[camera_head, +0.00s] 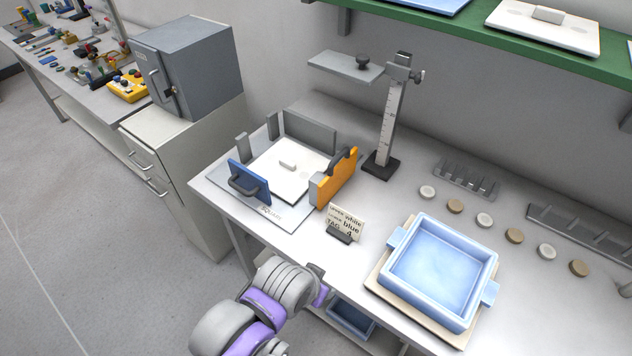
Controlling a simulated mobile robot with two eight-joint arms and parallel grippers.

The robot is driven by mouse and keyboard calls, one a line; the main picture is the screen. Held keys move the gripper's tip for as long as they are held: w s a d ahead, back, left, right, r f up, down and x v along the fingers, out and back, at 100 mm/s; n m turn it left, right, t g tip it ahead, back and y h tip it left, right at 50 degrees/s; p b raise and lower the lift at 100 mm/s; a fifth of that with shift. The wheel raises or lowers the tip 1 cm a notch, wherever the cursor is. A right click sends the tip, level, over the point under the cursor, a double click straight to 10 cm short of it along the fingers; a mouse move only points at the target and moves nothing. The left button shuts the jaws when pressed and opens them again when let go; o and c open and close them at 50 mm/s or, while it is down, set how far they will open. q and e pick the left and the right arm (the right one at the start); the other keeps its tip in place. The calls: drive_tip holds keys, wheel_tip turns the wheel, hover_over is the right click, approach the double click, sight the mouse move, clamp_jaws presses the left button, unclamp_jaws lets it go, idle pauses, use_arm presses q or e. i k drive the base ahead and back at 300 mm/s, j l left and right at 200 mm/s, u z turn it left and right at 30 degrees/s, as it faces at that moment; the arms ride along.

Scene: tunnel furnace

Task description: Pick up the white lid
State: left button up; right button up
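A white lid (303,178), a flat square plate with a small grey handle, lies in a squaring fixture (288,215) on the table. Grey walls stand behind it, a blue block with a dark handle (249,184) at its front left and an orange block with a dark handle (335,178) at its right. A second white plate with a grey handle (545,25) lies on the green shelf. My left gripper (319,287) is low at the table's front edge, clear of the fixture; its fingers are not clearly shown. My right gripper is out of view.
A light blue square tray (487,257) sits on a beige board at the right. A small sign (345,221), a height gauge (388,130), several discs (484,220) and two slotted racks (465,179) stand around. A grey furnace box (205,70) is at the left.

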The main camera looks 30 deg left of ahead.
sight(287, 166)
drive_tip(key=j+u, duration=0.9)
